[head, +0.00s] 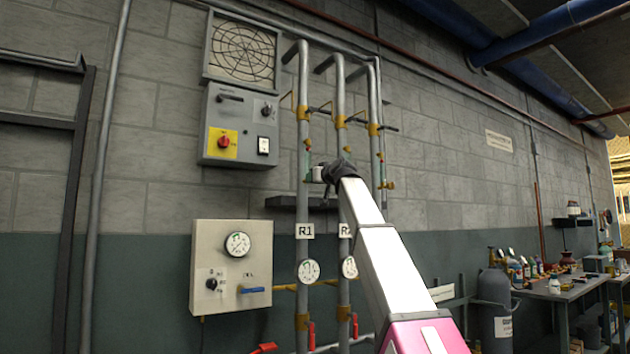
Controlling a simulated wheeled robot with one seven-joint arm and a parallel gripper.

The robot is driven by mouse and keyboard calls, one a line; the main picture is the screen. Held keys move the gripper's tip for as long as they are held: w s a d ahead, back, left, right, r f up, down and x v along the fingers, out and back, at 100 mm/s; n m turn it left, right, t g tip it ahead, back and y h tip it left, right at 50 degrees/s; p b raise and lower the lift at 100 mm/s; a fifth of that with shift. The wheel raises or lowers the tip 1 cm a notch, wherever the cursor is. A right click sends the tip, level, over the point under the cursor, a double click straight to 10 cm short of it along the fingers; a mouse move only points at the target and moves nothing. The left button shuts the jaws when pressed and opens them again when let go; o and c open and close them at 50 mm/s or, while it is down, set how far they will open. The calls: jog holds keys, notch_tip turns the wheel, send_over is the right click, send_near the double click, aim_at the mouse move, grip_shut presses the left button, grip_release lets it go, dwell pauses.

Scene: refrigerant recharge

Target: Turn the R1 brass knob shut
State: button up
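The R1 pipe (303,200) is the leftmost of the grey vertical pipes on the wall, with an R1 label (305,231) and a round gauge (309,271) below it. Finger opening and any contact are too small to tell.
A grey control box (240,112) with a red switch (223,142) hangs left of the pipes. A beige gauge panel (215,280) is lower left. A dark shelf (285,201) sits behind the pipes. The second pipe (341,95) stands close to the gripper. A workbench (560,292) is far right.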

jog(key=o, duration=0.9)
jog(key=shift+s+d, duration=0.1)
jog(key=v, duration=1)
jog(key=shift+s+d, duration=0.2)
jog(key=shift+s, duration=0.05)
jog(key=shift+f, duration=0.15)
